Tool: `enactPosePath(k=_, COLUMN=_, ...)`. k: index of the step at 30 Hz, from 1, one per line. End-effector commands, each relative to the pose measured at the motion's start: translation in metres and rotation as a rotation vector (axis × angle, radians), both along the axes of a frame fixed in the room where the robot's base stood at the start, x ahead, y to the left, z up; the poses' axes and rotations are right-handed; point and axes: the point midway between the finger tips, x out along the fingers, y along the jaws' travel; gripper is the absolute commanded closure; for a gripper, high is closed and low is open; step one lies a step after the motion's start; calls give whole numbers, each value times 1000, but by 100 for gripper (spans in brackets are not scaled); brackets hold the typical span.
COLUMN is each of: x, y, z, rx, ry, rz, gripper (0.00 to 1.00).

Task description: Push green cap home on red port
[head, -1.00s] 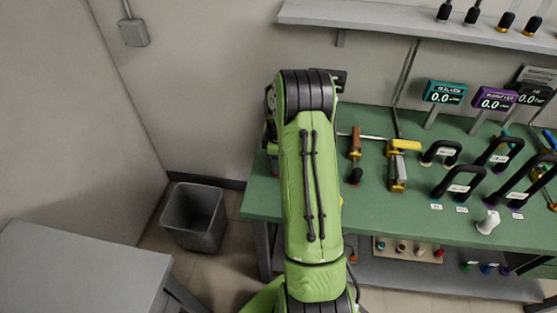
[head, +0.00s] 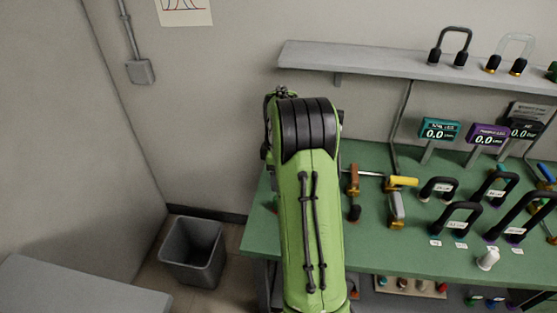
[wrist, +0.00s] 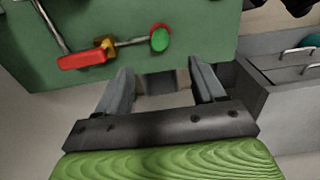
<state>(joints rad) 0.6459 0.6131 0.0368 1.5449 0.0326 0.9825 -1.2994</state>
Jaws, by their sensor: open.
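In the wrist view a round green cap (wrist: 159,41) shows beyond my fingertips, against the green panel or bench surface. A red rim (wrist: 157,27), perhaps the red port, shows along its upper edge. I cannot tell whether the cap is fully seated. My gripper (wrist: 163,78) is open with nothing between its fingers, below the cap in the picture and apart from it. In the head view my own green arm hides my gripper and the cap.
A metal rod with an orange block (wrist: 105,46) and a red bar (wrist: 82,60) lies left of the cap. Grey drawers (wrist: 280,95) stand at right. A bin (head: 193,250) stands left.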

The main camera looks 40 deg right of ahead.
Motion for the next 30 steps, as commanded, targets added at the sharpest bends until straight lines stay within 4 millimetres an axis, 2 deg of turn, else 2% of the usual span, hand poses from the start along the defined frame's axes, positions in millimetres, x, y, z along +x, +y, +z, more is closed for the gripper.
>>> enactPosePath(k=1, x=1, y=0, z=16, rx=-3, ry=-3, rz=1, gripper=31)
enactPosePath(k=3, x=0, y=0, z=30, rx=-2, ry=-3, rz=-1, gripper=31)
enactPosePath(k=7, x=0, y=0, z=45, rx=0, ry=0, rz=-1, gripper=31)
enactPosePath(k=27, x=0, y=0, z=47, rx=0, ry=0, rz=-1, gripper=31)
enactPosePath(k=29, x=0, y=5, z=52, rx=-4, ry=-6, rz=-6, gripper=31)
enactPosePath(k=30, x=0, y=14, z=61, rx=-11, ry=-16, rz=-17, gripper=31)
